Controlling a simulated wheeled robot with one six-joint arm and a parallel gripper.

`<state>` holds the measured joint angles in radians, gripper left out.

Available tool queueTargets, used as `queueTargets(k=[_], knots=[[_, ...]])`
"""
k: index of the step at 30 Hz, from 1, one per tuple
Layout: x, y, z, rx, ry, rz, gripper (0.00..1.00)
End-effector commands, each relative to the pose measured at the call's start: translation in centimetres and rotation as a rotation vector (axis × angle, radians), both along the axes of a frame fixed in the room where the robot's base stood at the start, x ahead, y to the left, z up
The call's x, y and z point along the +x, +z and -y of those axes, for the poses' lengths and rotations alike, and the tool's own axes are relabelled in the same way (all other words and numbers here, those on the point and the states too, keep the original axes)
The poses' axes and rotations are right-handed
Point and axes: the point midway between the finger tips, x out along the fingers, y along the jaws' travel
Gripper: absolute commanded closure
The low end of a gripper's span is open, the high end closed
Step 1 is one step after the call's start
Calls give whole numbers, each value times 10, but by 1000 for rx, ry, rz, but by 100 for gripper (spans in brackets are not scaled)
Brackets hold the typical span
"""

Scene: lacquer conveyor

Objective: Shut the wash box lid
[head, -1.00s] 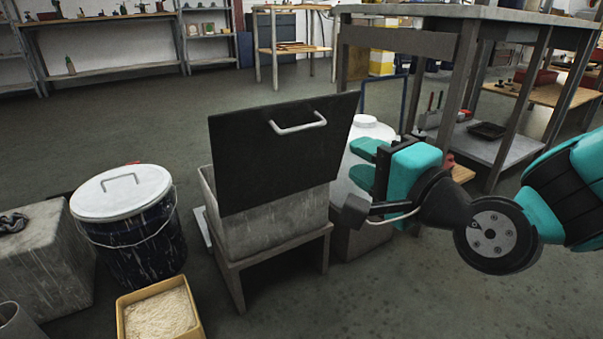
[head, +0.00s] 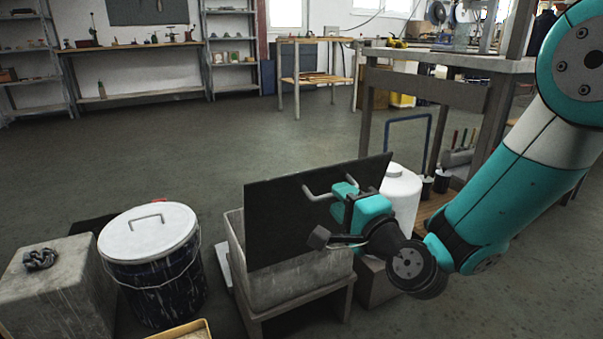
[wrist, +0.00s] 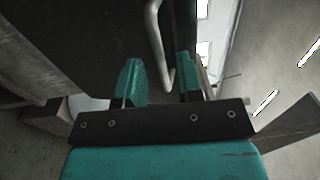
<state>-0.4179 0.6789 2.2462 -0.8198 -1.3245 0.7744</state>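The wash box (head: 300,283) is a grey box on a low stand, in the lower middle of the head view. Its black lid (head: 280,222) stands raised and tilted, with a pale bar handle (head: 318,194) on its face. My gripper (head: 342,202) is at the right end of the handle. In the wrist view, the teal fingers of my gripper (wrist: 160,78) are spread apart. The handle (wrist: 157,40) runs down between them, with a gap to the left finger; contact with the right finger cannot be told. The lid (wrist: 95,45) fills the upper left there.
A dark bucket with a white lid (head: 150,230) and a stone block (head: 55,290) stand left of the box. A white container (head: 402,195) stands close behind my gripper. A workbench (head: 450,65) is at the back right. Open floor lies behind the box.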

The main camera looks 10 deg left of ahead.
Motion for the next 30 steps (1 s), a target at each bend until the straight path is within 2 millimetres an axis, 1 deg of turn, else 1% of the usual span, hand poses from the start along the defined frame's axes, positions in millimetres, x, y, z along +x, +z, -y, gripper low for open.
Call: queueTargets(k=[1,6,16,17,18,20,21,30], knots=[[5,4,2,0,-9,-2,67],[10,3,-1,1,-16,0,67],[7,4,-14,5,3,5,67],[7,4,-14,5,4,5,74],[7,4,-15,4,5,6,83],[7,3,-15,3,5,5,97],[7,3,-15,3,4,5,100],[10,5,-11,1,-4,-1,100]])
